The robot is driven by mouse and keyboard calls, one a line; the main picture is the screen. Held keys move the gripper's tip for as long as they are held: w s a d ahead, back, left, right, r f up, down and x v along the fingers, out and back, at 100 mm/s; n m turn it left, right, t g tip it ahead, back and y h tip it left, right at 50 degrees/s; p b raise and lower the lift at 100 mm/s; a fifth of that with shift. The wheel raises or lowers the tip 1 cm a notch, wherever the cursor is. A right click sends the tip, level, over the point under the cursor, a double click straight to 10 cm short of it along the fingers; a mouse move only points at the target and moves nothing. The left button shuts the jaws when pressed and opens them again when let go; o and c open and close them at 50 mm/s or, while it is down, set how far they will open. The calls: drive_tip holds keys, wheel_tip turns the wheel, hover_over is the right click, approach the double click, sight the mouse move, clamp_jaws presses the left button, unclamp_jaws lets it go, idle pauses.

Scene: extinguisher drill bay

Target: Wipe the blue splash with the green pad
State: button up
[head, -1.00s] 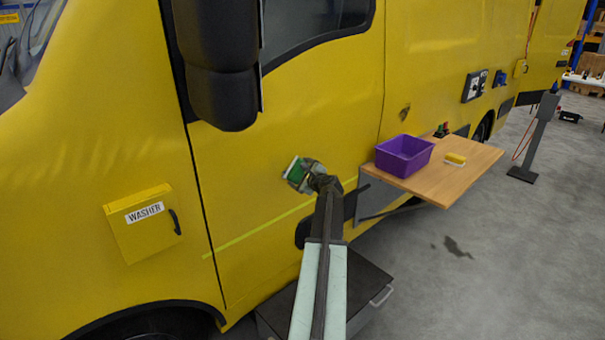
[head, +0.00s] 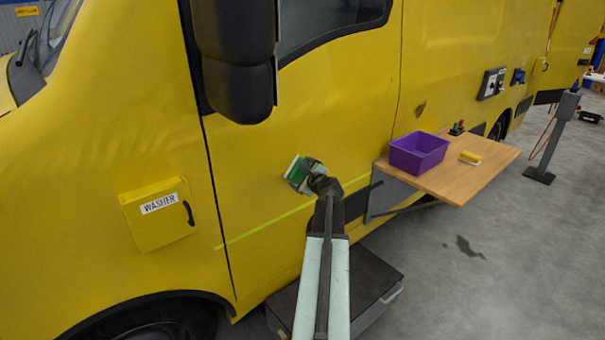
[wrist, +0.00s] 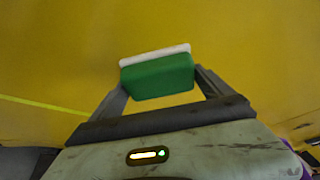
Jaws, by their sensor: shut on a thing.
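The green pad (wrist: 158,77) with a white face is between the fingers of my gripper (wrist: 160,85) in the wrist view. In the head view the pad (head: 294,171) shows at the end of my arm, in front of the yellow van door (head: 340,120). My gripper (head: 303,174) is shut on the pad. The white face is turned toward the door. I cannot tell whether it touches the panel. No blue splash is visible in either view.
A wooden shelf (head: 465,185) on the van's side holds a purple bin (head: 418,153) and a yellow-and-white block (head: 470,158). A washer box (head: 160,222) is on the left of the door. A black mirror (head: 235,70) hangs above. A dark step (head: 375,272) lies below.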

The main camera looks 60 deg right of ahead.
drive_tip(key=s+a, duration=0.1)
drive_tip(key=s, duration=0.4)
drive_tip(key=shift+s+a, duration=0.4)
drive_tip(key=s, duration=0.1)
drive_tip(key=s+a, duration=0.1)
drive_tip(key=shift+s, duration=0.4)
